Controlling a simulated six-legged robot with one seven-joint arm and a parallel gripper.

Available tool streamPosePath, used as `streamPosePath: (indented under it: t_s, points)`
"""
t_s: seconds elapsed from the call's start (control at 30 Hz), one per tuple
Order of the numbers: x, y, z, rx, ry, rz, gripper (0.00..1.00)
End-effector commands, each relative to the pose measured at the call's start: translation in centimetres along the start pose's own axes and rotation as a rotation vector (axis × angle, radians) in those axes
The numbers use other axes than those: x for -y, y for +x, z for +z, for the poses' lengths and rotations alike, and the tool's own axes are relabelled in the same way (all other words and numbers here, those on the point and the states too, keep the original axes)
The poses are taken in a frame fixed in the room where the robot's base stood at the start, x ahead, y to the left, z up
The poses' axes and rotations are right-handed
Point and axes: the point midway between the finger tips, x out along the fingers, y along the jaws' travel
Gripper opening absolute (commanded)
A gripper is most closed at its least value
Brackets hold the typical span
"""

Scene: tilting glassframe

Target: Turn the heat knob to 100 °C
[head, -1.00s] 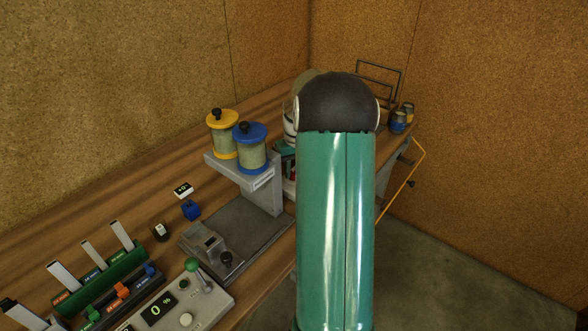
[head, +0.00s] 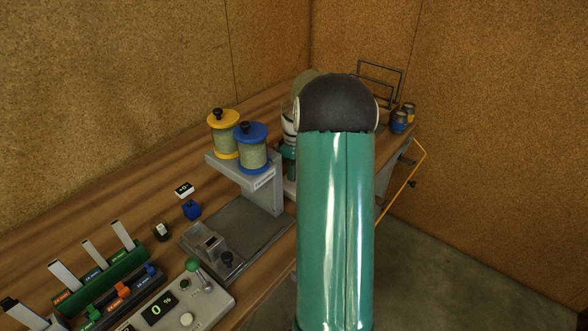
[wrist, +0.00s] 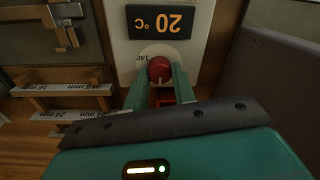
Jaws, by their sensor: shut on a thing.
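The heat knob (wrist: 160,69) is red and round, on a pale panel in the wrist view. A scale mark reading 140 shows at its left edge. In the head view my own arm hides the knob, the display and the gripper fingers.
In the wrist view, wooden racks with millimetre labels (wrist: 65,90) stand at left and a grey block (wrist: 280,75) at right. In the head view, yellow (head: 223,134) and blue (head: 252,149) jars stand on a grey stand, with a control panel (head: 185,301) in front.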

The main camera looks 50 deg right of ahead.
Motion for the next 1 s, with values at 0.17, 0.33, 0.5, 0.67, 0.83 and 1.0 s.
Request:
streamPosePath:
  t_s: [0.17, 0.33, 0.5, 0.67, 0.83, 1.0]
  points:
    - [0.1, 0.2, 0.1, 0.003, -0.021, -0.003, 0.03]
    - [0.1, 0.2, 0.1, 0.004, -0.025, -0.003, 0.03]
    - [0.1, 0.2, 0.1, 0.004, -0.024, -0.003, 0.03]
    - [0.1, 0.1, 0.1, 0.003, -0.023, -0.003, 0.35]
    - [0.0, 0.1, 0.0, 0.002, -0.023, -0.001, 0.35]
    - [0.0, -1.0, 0.0, 0.002, -0.023, 0.0, 0.35]
